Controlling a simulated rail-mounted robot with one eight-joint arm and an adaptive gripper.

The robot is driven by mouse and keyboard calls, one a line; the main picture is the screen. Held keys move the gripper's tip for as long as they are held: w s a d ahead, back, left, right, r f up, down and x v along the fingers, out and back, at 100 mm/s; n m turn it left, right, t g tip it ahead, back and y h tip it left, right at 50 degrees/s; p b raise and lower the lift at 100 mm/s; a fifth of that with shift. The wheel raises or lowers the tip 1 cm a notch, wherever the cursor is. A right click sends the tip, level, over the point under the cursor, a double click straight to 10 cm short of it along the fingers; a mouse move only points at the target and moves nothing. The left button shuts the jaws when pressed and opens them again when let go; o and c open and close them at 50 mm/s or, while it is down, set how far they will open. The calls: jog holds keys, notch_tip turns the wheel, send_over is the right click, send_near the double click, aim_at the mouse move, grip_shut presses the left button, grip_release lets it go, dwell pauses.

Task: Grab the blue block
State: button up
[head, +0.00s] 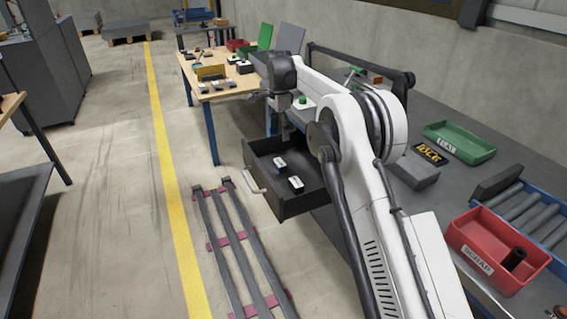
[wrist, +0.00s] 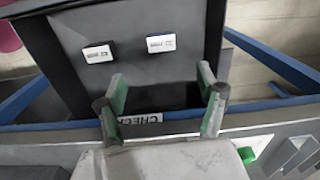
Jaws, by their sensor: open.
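Two small blocks with white labelled tops lie apart in an open dark drawer (head: 290,205). In the head view, one block (head: 280,163) is farther back and the other (head: 296,184) is nearer. The wrist view shows a left block (wrist: 98,54) and a right block (wrist: 161,43). Their sides look dark, and I cannot tell for certain which is blue. My gripper (wrist: 162,88) is open and empty, with green-padded fingers spread. Its fingers are over the drawer's labelled edge, apart from both blocks. In the head view, my arm partly hides the drawer's right side.
A grey bench carries a green tray (head: 460,143), a grey block (head: 414,171) and a red bin (head: 495,250) with a black cylinder inside. A wooden table (head: 235,88) with small parts stands behind the drawer. Metal rails (head: 240,245) lie on the floor in front.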

notch_tip(320, 180, down, 2)
jog(key=w, duration=0.1)
jog(key=b, duration=0.2)
send_near(280, 162)
jog(key=f, duration=0.5)
jog(key=shift+w+a, duration=0.3)
jog(key=shift+w, duration=0.05)
jog(key=shift+s+d+f+b, duration=0.15)
jog(key=shift+f+b, duration=0.2)
jog(key=shift+f, duration=1)
jog(key=shift+s+d+f+b, duration=0.1)
jog(key=shift+f+b, duration=0.25)
jog(key=shift+f, duration=1.05)
jog(key=shift+r, duration=0.1)
jog(key=c, duration=1.5)
jog(key=shift+r, duration=0.1)
